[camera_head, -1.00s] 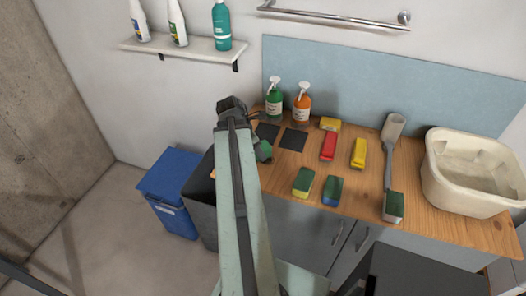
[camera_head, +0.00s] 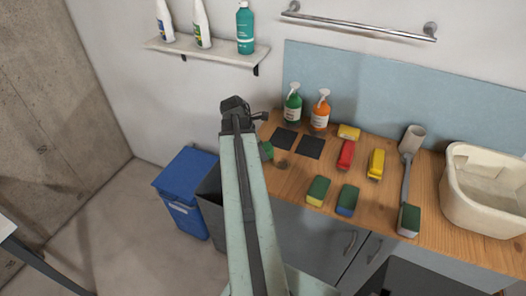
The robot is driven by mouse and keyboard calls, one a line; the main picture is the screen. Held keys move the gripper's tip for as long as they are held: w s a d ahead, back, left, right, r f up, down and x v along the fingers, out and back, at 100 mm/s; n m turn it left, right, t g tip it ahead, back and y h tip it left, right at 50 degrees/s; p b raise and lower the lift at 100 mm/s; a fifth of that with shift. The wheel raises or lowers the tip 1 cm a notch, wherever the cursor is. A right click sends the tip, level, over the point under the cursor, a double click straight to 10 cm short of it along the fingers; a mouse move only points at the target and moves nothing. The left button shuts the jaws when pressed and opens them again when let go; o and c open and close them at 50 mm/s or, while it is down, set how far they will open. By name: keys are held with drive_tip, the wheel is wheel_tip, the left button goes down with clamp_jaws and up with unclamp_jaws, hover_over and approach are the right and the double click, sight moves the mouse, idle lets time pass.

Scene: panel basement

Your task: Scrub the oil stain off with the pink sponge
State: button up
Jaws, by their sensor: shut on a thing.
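A green-topped block (camera_head: 266,150) shows just right of my arm, partly hidden by it. It looks like a scouring pad of a sponge; no pink shows on it. My gripper is not visible; my own raised arm hides that area. A small dark round stain (camera_head: 283,164) lies on the wooden counter (camera_head: 285,182), just right of the green block and apart from it in the picture.
Several sponges and blocks lie on the counter, among them a red one (camera_head: 346,155) and a yellow one (camera_head: 376,163). A long-handled brush (camera_head: 409,180), soap bottles (camera_head: 293,103) and a cream basin (camera_head: 484,205) stand around. A blue bin (camera_head: 184,190) is left.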

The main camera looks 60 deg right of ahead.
drive_tip(key=shift+w+a, duration=0.15)
drive_tip(key=shift+w, duration=1.65)
drive_tip(key=shift+s, duration=0.1)
drive_tip(key=shift+s+d, duration=0.15)
drive_tip(key=shift+s, duration=0.85)
drive_tip(key=shift+s+d, duration=0.1)
drive_tip(key=shift+s, duration=0.9)
drive_tip(key=shift+s, duration=0.1)
